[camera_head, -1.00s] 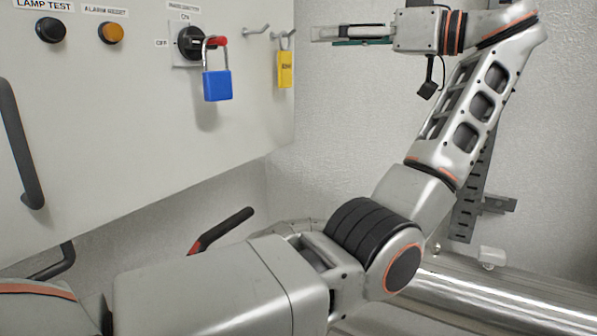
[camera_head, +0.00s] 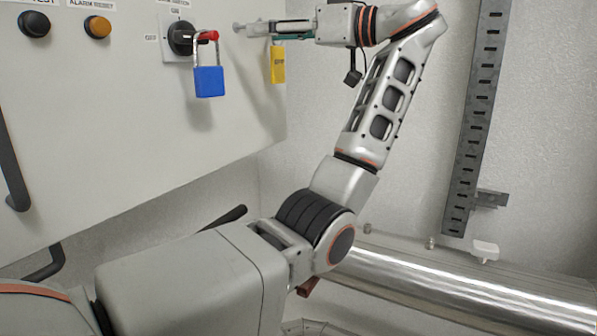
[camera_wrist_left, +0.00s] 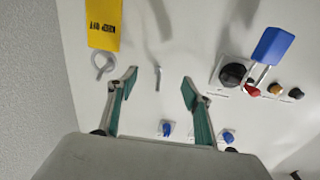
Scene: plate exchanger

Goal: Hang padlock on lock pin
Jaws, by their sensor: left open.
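The blue padlock (camera_head: 209,82) hangs by its shackle from the red lock pin (camera_head: 208,36) beside the black rotary switch (camera_head: 182,38) on the panel. The wrist view shows the padlock (camera_wrist_left: 272,46), the red pin (camera_wrist_left: 252,90) and the switch (camera_wrist_left: 232,73) at the right. My left gripper (camera_head: 257,30) is right of the padlock, in front of the panel's hooks. Its fingers (camera_wrist_left: 160,77) are open and empty, with a bare hook (camera_wrist_left: 157,78) showing between them. The padlock is clear of the fingers. My right gripper is out of view.
A yellow tag (camera_head: 278,65) hangs at the panel's right edge, partly behind my left gripper. An amber button (camera_head: 97,27) and a black button (camera_head: 35,24) are at upper left. A slotted metal rail (camera_head: 470,130) and a shiny pipe (camera_head: 450,285) are at right.

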